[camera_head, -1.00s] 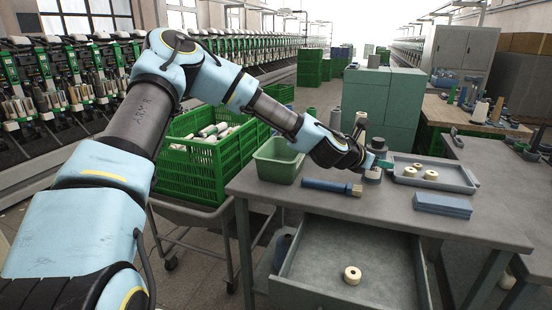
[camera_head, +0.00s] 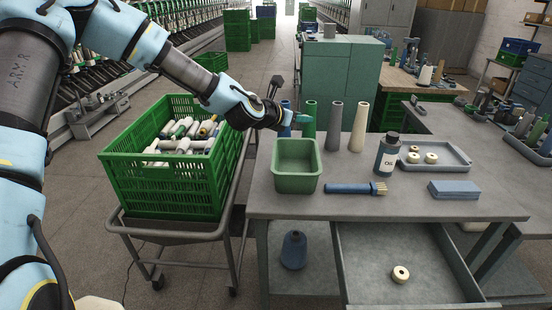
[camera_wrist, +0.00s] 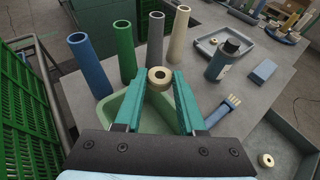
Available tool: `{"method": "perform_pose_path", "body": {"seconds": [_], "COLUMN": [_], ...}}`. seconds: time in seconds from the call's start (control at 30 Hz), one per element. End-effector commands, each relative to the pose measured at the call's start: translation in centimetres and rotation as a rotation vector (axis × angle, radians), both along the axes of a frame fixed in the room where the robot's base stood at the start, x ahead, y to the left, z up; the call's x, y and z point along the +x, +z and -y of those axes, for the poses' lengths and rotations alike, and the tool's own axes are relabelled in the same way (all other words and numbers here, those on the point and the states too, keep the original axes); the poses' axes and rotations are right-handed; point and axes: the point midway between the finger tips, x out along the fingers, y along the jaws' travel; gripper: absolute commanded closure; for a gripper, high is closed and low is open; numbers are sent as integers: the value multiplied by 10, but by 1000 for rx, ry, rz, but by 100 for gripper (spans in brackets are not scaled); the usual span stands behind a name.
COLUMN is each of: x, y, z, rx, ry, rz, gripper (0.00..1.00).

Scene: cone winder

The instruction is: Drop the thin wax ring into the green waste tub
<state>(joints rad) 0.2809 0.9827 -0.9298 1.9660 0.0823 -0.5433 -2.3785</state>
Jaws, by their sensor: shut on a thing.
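My gripper (camera_head: 300,118) is shut on a cream wax ring (camera_wrist: 160,77), held between the teal fingertips in the wrist view. I cannot clearly make out this ring in the head view. The green waste tub (camera_head: 297,182) stands at the left end of the table and looks empty. My gripper is above the tub's far side. In the wrist view the tub (camera_wrist: 106,108) lies below and behind the fingers, partly hidden by them.
Tall tubes in blue, green (camera_head: 309,120), grey (camera_head: 335,127) and cream (camera_head: 359,127) stand behind the tub. A dark bottle (camera_head: 387,155), a brush (camera_head: 350,188) and a blue block (camera_head: 454,190) are on the table. A green crate (camera_head: 163,182) of bobbins stands left.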

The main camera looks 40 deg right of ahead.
Motion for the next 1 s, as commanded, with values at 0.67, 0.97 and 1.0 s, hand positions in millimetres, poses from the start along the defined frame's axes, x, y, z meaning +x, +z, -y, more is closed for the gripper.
{"method": "perform_pose_path", "body": {"seconds": [0.67, 0.97, 1.0], "x": [0, 0, 0], "y": [-57, -58, -58], "z": [0, 0, 0], "rx": [0, 0, 0], "ry": [0, 0, 0], "rz": [0, -1, -1], "gripper": [100, 100, 100]}}
